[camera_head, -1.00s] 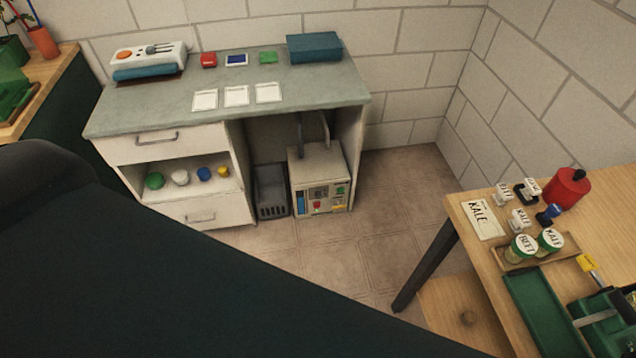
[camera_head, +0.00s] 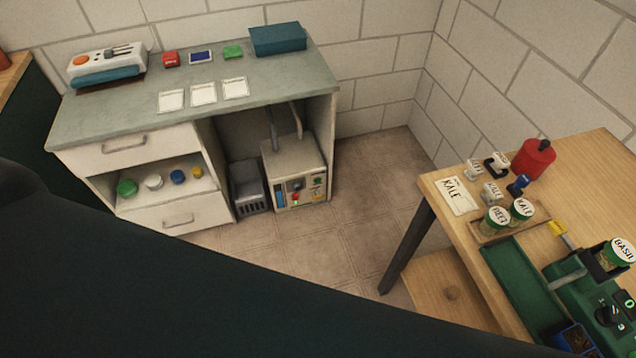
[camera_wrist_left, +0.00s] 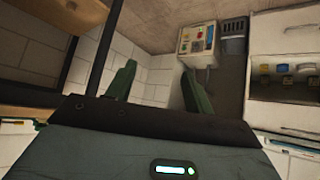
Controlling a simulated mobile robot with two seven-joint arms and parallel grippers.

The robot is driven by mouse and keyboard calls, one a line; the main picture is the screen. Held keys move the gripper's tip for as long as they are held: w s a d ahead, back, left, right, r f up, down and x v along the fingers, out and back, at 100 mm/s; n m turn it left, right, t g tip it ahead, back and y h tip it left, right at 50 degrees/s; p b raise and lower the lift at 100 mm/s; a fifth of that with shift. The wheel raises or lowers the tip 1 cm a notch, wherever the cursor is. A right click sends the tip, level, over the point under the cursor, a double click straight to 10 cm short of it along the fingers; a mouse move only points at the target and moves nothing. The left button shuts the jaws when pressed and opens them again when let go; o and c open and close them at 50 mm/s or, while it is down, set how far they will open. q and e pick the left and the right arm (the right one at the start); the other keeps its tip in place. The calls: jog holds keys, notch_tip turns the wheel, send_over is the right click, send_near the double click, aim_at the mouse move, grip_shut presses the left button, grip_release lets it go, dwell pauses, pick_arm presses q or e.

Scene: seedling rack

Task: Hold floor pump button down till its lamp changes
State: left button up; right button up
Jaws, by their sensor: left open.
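The floor pump unit (camera_head: 294,160) is a cream box on the floor under the green-topped bench, with two grey pipes rising from its top. Its front panel (camera_head: 300,192) carries a blue strip, a dark dial and small red, green and yellow parts. Which part is the button and which is the lamp is too small to tell. The pump also shows upside down in the left wrist view (camera_wrist_left: 197,42). My left gripper (camera_wrist_left: 159,68) is open and empty, its green fingers apart and short of the pump. No gripper shows in the head view. My right gripper is out of view.
A dark slatted bin (camera_head: 249,187) stands left of the pump. A white drawer unit (camera_head: 152,150) flanks it. A wooden table (camera_head: 600,165) with jars and stamps is at the right, its dark leg (camera_head: 407,248) near. The floor (camera_head: 325,240) before the pump is clear.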

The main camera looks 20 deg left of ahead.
pick_arm(q)
grip_shut()
dwell(1.5)
